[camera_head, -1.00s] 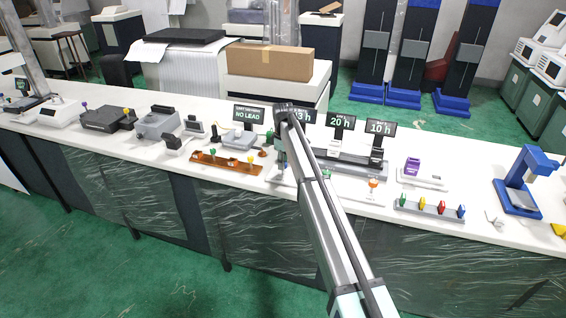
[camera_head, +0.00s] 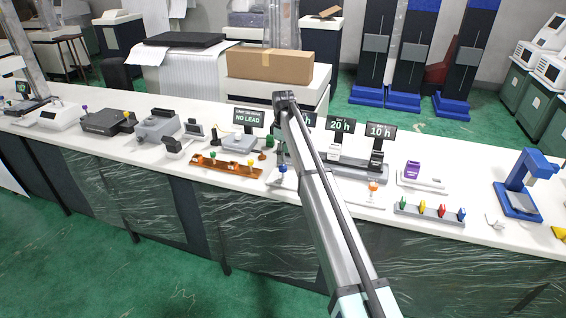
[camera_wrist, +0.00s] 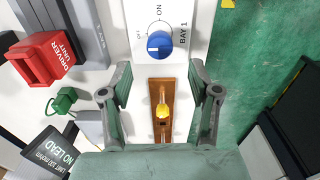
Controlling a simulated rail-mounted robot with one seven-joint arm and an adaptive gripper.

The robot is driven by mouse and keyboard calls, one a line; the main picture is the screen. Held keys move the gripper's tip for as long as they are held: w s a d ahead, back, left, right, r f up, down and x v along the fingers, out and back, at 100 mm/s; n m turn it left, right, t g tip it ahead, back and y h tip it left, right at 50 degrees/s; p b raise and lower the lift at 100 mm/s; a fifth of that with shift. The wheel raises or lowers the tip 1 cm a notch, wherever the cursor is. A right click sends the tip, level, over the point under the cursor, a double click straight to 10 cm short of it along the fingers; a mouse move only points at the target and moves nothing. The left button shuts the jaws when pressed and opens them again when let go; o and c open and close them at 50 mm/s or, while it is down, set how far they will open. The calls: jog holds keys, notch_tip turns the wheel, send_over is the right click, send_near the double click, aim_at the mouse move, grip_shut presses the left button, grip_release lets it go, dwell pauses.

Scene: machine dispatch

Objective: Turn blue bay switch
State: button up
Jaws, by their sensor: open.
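The blue bay switch (camera_wrist: 159,43) is a round blue knob with a white mark. It sits on a pale panel marked OFF, ON and BAY 1, at the top of the wrist view. In the head view the blue knob (camera_head: 282,169) shows on the bench just left of my arm. My gripper (camera_wrist: 160,84) is open and empty. In the wrist view its two fingers stand apart, below the knob in the picture. The knob is clear of both fingers. My gripper is hard to make out in the head view.
An orange-brown strip (camera_wrist: 167,88) with a yellow knob (camera_wrist: 162,110) lies between the fingers in the wrist view. A red driver unit (camera_wrist: 45,58), a green plug (camera_wrist: 63,102) and a NO LEAD display (camera_wrist: 50,150) are at left. Green floor (camera_wrist: 245,60) lies past the bench edge.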

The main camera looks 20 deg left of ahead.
aim_at(283, 167)
notch_tip(283, 167, up, 6)
jog(key=shift+s, duration=0.1)
dwell(0.6)
